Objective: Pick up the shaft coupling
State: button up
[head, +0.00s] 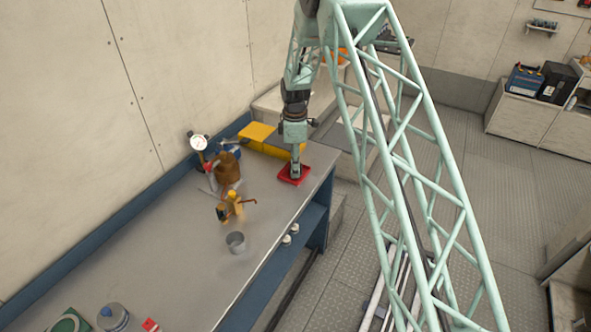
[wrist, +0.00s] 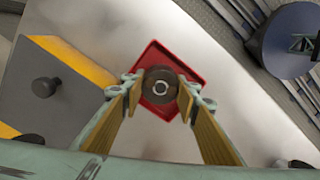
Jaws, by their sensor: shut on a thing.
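In the head view my gripper (head: 295,174) is over the red tray (head: 306,177) near the bench's far right corner. The coupling is hidden there by the gripper.
A yellow and grey case (head: 258,137) is close behind the tray. The bench's right edge is near the tray.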

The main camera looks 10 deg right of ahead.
jog(key=shift+r, duration=0.1)
jog(key=shift+r, duration=1.75)
jog(key=s, duration=0.5)
jog(key=s+r, duration=0.1)
jog(key=s, duration=0.4)
jog(key=s+b, duration=0.1)
jog(key=s, duration=0.5)
jog(key=shift+a+r, duration=0.15)
jog(key=shift+a, duration=0.2)
jog(key=shift+w, duration=0.1)
